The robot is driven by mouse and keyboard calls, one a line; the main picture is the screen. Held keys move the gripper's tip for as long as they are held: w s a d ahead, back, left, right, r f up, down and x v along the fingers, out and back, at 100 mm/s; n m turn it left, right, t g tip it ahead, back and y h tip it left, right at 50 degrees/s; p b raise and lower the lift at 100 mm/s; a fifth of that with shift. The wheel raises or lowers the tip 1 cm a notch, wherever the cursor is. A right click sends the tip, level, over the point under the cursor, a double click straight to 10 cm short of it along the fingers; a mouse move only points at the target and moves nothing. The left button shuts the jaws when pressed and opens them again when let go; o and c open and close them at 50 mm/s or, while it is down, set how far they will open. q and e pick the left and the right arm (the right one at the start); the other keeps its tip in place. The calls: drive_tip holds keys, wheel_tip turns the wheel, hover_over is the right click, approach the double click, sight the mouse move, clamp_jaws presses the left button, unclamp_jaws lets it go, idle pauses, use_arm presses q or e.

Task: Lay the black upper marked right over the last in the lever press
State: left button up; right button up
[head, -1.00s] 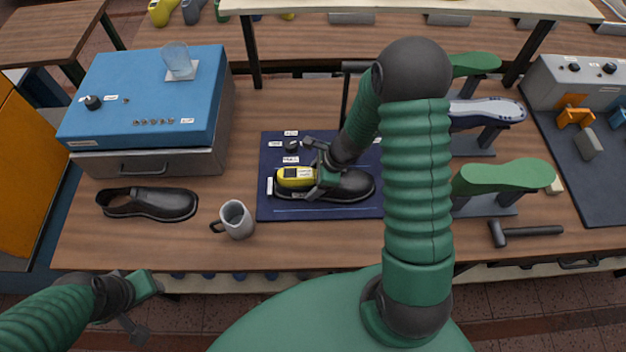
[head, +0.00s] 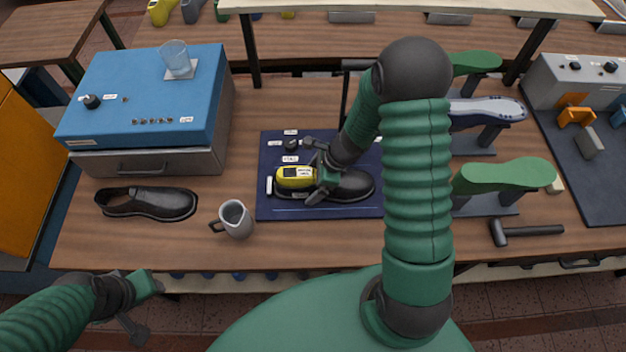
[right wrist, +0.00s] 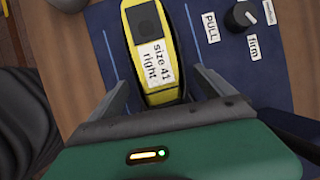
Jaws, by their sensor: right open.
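A yellow last (head: 295,177) sits on the dark blue press mat; its label reads "size 41 right" in the right wrist view (right wrist: 158,62). A black upper (head: 352,187) lies around its front and lower part, with the yellow top showing at the left end. My right gripper (head: 316,172) is open above it; in the right wrist view its fingers (right wrist: 158,84) stand on either side of the yellow last with gaps. Another black upper (head: 150,203) lies at the left. My left gripper (head: 143,306) is open and empty off the table's front edge.
A grey mug (head: 236,219) stands left of the mat (head: 320,212). A blue-topped box (head: 150,95) with a glass (head: 175,58) is at the back left. Green lasts on stands (head: 505,177) and a hammer (head: 525,231) are at the right.

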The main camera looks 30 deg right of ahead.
drive_tip(key=p+v, duration=0.3)
drive_tip(key=v, duration=1.3)
drive_tip(key=shift+r, duration=0.35)
drive_tip(key=shift+s+d, duration=0.1)
drive_tip(key=shift+d, duration=0.05)
